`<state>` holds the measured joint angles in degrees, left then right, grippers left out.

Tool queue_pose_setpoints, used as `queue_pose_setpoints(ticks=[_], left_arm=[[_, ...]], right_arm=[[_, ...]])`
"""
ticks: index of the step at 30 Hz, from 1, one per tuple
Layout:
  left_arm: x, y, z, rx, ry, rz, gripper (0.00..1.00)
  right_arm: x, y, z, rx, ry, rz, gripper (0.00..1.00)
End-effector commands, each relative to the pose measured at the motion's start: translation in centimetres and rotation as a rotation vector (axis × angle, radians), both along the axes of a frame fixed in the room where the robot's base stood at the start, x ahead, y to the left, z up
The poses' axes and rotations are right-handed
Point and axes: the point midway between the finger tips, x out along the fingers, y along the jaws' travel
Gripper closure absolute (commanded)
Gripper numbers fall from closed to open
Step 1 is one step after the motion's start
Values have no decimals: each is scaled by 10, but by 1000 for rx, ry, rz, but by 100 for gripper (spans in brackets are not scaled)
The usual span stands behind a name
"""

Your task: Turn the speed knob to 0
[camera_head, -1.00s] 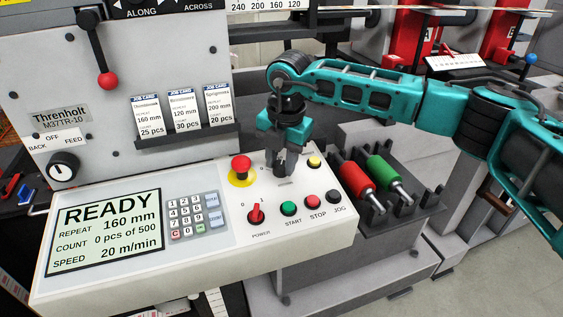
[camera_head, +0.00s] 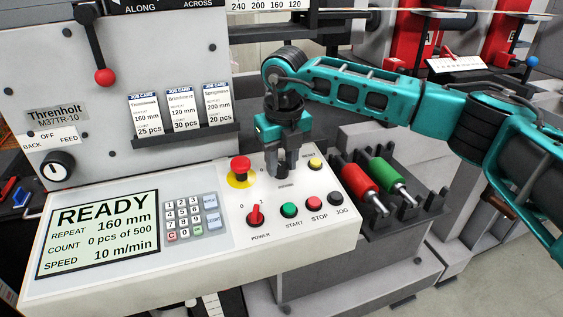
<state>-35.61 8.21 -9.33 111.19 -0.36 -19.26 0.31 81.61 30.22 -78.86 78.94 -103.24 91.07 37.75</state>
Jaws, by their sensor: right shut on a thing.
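The sloped control panel (camera_head: 120,282) fills the lower left. My right gripper (camera_head: 284,172) points down onto it, between the red emergency stop button (camera_head: 240,168) and the yellow button (camera_head: 314,163). It is shut on the speed knob, which is mostly hidden under the fingers. The display (camera_head: 98,234) reads READY, repeat 160 mm, count 0 pcs of 500, speed 10 m/min. My left gripper is not in view.
Close to my gripper are the red power switch (camera_head: 255,215), the green start button (camera_head: 289,210) and the red stop button (camera_head: 313,204). Job cards (camera_head: 181,113) stand behind. Red (camera_head: 360,177) and green (camera_head: 388,173) rollers lie to the right.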

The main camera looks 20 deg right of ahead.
Motion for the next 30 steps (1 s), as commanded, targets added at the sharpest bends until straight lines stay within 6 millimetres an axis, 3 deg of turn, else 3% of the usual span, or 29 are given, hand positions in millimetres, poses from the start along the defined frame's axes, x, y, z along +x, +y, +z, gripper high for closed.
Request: queue_pose_setpoints(ticks=[16, 30], left_arm=[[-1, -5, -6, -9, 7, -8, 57], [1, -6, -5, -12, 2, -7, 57]], right_arm=[[0, 0, 1, -71, -5, 470, 96], [0, 0, 1, -99, -6, 649, 96]])
